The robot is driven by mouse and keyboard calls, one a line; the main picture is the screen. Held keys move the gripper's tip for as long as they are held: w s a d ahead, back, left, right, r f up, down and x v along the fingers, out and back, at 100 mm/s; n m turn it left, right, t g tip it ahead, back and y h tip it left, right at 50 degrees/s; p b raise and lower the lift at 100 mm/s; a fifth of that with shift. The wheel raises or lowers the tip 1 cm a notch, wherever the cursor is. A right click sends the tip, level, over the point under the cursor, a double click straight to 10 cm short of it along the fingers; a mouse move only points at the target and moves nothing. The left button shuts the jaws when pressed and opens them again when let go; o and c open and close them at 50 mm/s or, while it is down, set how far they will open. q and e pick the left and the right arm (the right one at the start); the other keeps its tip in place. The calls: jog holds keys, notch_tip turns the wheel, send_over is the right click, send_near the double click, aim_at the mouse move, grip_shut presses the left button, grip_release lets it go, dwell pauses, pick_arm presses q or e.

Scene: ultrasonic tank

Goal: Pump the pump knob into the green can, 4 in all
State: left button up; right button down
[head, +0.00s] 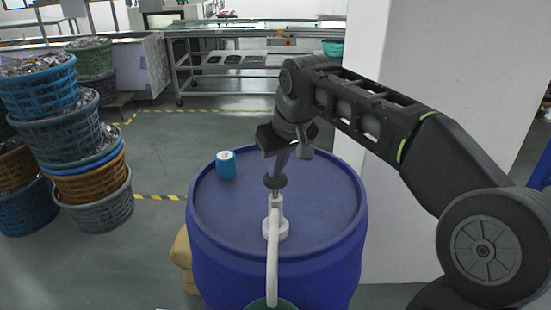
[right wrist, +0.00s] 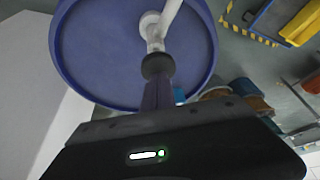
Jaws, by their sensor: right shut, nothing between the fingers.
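A white pump (head: 274,228) stands on top of a blue drum (head: 325,205), with a dark round pump knob (head: 275,182) at its top. Its white spout runs toward the near side, over a green can (head: 270,304) that shows only partly at the bottom edge of the head view. My right gripper (head: 276,171) points down, shut and empty, with its fingertips right at the top of the knob; I cannot tell whether they touch. The right wrist view shows the knob (right wrist: 157,66) just beyond the fingertips (right wrist: 158,85). My left gripper is not in view.
A small blue-and-white container (head: 225,165) stands on the drum's lid, left of the pump. Stacked baskets (head: 65,130) stand at the left. A white pillar (head: 400,230) rises behind my right arm. Open floor lies between baskets and drum.

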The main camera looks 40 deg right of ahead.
jog(key=shift+r+p, duration=1.8)
jog(key=shift+r, duration=0.65)
notch_tip(320, 180, up, 6)
jog(key=shift+p, duration=0.7)
